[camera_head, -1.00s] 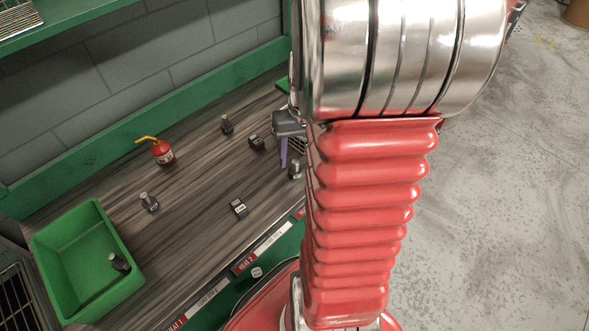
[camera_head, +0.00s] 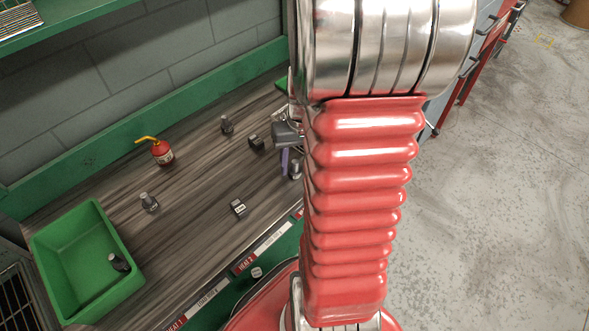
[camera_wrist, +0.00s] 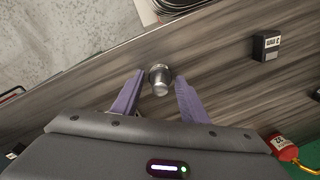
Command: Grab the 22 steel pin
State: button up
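A steel pin with a dark base (camera_wrist: 160,79) stands on the bench, in the wrist view between the tips of my gripper's purple fingers (camera_wrist: 158,84). My gripper is open, with a gap on each side of the pin. In the head view this pin (camera_head: 296,168) is beside a purple finger (camera_head: 285,160), partly hidden by my arm. Similar pins stand on the bench at the left (camera_head: 149,202) and at the back (camera_head: 226,124). Another dark-and-steel piece (camera_head: 119,262) lies in the green bin (camera_head: 75,228). I cannot read a number on any pin.
A red oil can (camera_head: 161,152) with a yellow spout stands near the back. Two dark labelled blocks, one farther back (camera_head: 256,143) and one nearer the front (camera_head: 238,208), are on the wooden bench (camera_head: 195,180). A green ledge runs along the wall.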

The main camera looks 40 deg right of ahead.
jog(key=c, duration=1)
jog(key=shift+o, duration=0.2)
jog(key=shift+r, duration=0.15)
notch_tip(320, 180, up, 10)
jog(key=shift+f, duration=0.1)
